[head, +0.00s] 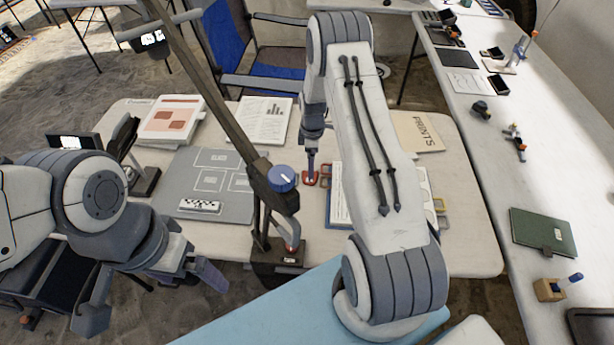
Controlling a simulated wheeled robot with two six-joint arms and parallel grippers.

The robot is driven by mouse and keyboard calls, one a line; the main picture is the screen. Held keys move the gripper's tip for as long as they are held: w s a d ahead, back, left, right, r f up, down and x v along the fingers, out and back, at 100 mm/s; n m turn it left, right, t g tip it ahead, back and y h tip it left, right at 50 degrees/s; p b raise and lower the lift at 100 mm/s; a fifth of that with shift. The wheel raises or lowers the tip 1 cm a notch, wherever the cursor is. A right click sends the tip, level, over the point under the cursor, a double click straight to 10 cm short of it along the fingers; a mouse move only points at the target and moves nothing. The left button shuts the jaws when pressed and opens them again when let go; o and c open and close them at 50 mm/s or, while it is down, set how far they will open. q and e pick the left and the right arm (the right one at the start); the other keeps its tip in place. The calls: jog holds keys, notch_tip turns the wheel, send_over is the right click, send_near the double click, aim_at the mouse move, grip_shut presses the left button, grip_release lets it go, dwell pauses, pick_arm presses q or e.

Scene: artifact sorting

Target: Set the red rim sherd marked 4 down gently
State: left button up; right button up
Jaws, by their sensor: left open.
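A small red piece (312,181) lies at the tip of my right gripper (311,168), near the middle of the table. It may be the red rim sherd; I cannot read a 4 on it. The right gripper points down and shows edge-on, so I cannot tell whether its fingers grip the piece or only touch it. My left gripper (152,296) is open and empty at the lower left, in front of the table's near edge, with its fingers wide apart.
A stand with a blue knob (282,178) and slanting arm rises between my arms. A grey mat (240,207) with outlined fields and a scale bar lies left of it. Papers (265,120) lie behind. A side table (500,190) with a green book (543,231) runs along the right.

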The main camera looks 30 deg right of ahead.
jog(key=f, duration=0.1)
jog(key=f+p, duration=0.1)
jog(key=f, duration=0.2)
jog(key=shift+s+a+f+p, duration=0.15)
jog(key=shift+s+a+p, duration=0.1)
jog(key=shift+p, duration=0.15)
jog(key=shift+f, duration=0.45)
jog(key=c, duration=1.4)
jog(key=shift+w+r, duration=0.1)
jog(key=shift+r, duration=0.35)
jog(key=shift+c, duration=0.2)
jog(key=r, duration=0.1)
jog(key=r+b, duration=0.1)
jog(key=r, duration=0.1)
jog(key=shift+s+d+r+b, duration=0.2)
jog(key=shift+s+b, duration=0.05)
jog(key=shift+b, duration=0.1)
jog(key=s+d+r+b, duration=0.2)
jog(key=s+d+r, duration=0.45)
jog(key=s, duration=0.25)
jog(key=s+a+f+m, duration=0.1)
jog(key=s+a+m, duration=0.1)
jog(key=a+m, duration=0.9)
jog(key=a, duration=0.9)
jog(key=shift+s+a+f, duration=0.15)
jog(key=shift+s+a, duration=0.1)
